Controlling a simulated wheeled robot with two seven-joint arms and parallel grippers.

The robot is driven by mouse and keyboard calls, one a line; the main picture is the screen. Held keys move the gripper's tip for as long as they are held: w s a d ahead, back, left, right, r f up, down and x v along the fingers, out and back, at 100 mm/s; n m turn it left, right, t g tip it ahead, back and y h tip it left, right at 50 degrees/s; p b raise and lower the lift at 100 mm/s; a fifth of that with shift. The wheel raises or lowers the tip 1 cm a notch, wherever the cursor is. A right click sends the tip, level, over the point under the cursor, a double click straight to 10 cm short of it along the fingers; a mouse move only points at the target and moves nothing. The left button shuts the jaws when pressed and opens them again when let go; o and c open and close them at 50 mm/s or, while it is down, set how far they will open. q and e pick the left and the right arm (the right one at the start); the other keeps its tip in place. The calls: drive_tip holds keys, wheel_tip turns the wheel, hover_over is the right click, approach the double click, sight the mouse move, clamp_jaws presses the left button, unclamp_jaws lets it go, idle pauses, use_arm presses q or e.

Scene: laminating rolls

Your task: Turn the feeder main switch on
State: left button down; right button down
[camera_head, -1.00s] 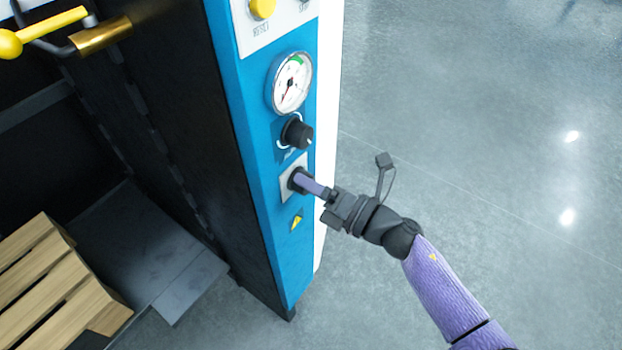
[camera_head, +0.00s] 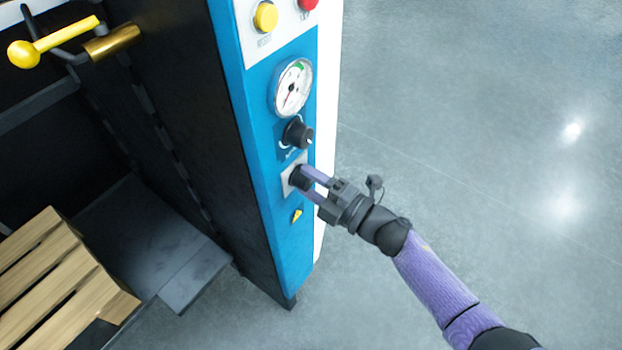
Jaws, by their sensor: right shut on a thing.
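The feeder main switch (camera_head: 298,179) is a black rotary knob on a pale square plate, low on the blue front panel (camera_head: 262,150) of the machine. My right gripper (camera_head: 305,182) reaches it from the right. Its two purple fingers are shut on the knob, one on the upper side and one on the lower side. The fingers partly hide the knob, so I cannot read its position. My left gripper is not in view.
Above the switch are a black knob (camera_head: 298,134), a round gauge (camera_head: 292,88), a yellow button (camera_head: 265,16) and a red button (camera_head: 308,3). A yellow-knobbed lever (camera_head: 52,40) and a wooden pallet (camera_head: 55,280) are at left. The grey floor at right is clear.

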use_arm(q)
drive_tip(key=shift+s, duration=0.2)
use_arm(e)
drive_tip(key=shift+c, duration=0.5)
unclamp_jaws()
drive_tip(key=shift+d, duration=0.15)
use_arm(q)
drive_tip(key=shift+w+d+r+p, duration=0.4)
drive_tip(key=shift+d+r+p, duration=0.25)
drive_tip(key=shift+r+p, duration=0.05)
use_arm(e)
drive_tip(key=v, duration=0.9)
drive_tip(key=shift+s+d, duration=0.25)
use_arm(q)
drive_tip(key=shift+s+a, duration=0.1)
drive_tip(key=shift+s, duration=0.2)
